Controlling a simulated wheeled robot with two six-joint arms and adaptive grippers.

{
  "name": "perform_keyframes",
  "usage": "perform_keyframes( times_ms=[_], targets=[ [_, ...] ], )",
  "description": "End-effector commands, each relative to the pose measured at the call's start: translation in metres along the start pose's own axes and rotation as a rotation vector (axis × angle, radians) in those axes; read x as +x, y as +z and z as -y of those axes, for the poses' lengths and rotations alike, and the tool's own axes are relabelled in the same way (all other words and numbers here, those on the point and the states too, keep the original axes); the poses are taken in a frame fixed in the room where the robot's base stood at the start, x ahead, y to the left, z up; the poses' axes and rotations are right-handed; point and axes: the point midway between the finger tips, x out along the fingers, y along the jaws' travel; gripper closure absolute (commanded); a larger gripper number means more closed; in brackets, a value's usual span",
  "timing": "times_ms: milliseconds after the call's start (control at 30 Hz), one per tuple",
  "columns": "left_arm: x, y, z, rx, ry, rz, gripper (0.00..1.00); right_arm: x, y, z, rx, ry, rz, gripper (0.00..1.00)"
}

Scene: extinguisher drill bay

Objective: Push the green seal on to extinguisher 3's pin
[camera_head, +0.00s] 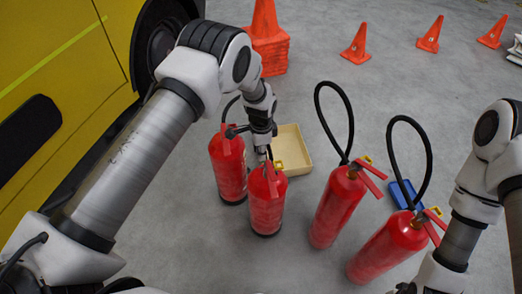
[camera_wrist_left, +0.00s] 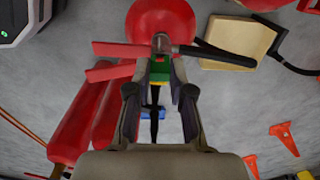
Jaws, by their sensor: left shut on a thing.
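Several red extinguishers stand in a row in the head view. My left gripper (camera_head: 264,155) is at the top of the second from the left (camera_head: 267,208). In the left wrist view my left gripper (camera_wrist_left: 160,92) is shut on the small green seal (camera_wrist_left: 159,72), held right against the valve, beside the red levers (camera_wrist_left: 112,50) of an extinguisher (camera_wrist_left: 160,18). The pin is hidden, so I cannot tell whether the seal is on it. No extinguisher numbers are readable. My right arm is at the lower right of the head view; its fingertips are not visible.
Other extinguishers stand at left (camera_head: 228,170) and right (camera_head: 335,208) (camera_head: 385,250), with looping black hoses. A cream tray (camera_head: 300,145) lies behind, and a blue tray (camera_head: 396,194) at right. Orange cones (camera_head: 356,44) and a yellow vehicle (camera_head: 60,50) stand beyond.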

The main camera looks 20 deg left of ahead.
Motion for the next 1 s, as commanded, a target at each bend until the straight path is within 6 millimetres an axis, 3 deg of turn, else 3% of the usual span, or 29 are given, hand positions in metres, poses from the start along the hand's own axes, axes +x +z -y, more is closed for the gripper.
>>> perform_keyframes(
  times_ms=[1000],
  targets=[
    [0.049, 0.000, -0.001, -0.002, 0.000, 0.000, 1.00, 0.037, 0.000, 0.000, 0.000, 0.000, 0.000, 0.60]
  ],
)
